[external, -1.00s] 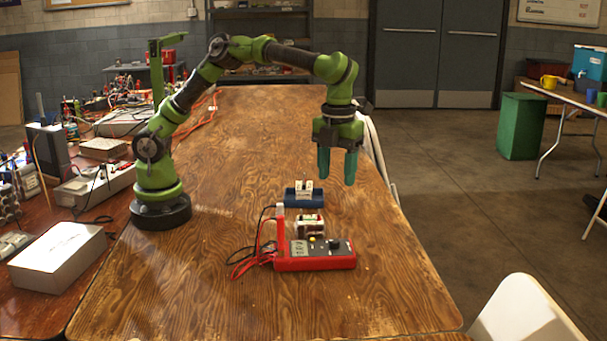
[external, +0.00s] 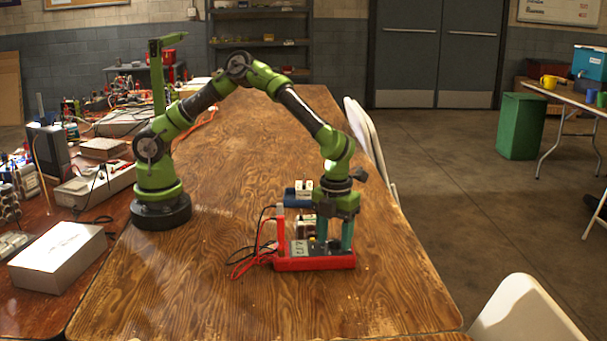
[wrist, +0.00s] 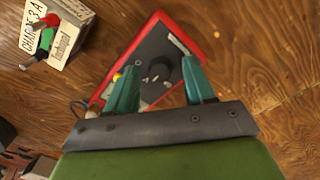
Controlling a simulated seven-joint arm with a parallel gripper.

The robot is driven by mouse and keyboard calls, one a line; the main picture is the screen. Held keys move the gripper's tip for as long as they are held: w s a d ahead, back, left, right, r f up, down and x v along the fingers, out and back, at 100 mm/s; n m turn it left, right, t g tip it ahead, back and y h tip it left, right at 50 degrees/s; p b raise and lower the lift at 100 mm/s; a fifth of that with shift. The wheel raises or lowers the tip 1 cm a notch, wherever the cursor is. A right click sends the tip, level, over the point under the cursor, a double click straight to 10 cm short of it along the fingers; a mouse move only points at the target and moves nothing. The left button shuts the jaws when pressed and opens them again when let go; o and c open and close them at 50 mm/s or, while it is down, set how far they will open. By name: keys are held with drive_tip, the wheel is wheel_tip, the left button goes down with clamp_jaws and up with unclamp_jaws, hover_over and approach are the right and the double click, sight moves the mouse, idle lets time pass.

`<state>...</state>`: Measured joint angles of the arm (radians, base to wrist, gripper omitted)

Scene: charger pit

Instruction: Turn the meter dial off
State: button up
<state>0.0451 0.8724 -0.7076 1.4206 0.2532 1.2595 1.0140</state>
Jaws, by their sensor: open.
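I cannot tell whether either finger touches the dial. In the external view my gripper hides the dial, and its setting is too small to read.
A boxy charger (wrist: 62,36), labelled "CHARGER 3 A", stands just beyond the meter. A blue holder (external: 290,198) stands farther back. Red and black leads (external: 252,256) lie left of the meter. The table's front and right are clear.

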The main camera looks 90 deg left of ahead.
clamp_jaws()
drive_tip(key=shift+n, duration=0.4)
drive_tip(key=n, duration=0.5)
drive_tip(key=shift+n, duration=0.4)
drive_tip(key=n, duration=0.5)
drive_tip(key=shift+n, duration=0.4)
unclamp_jaws()
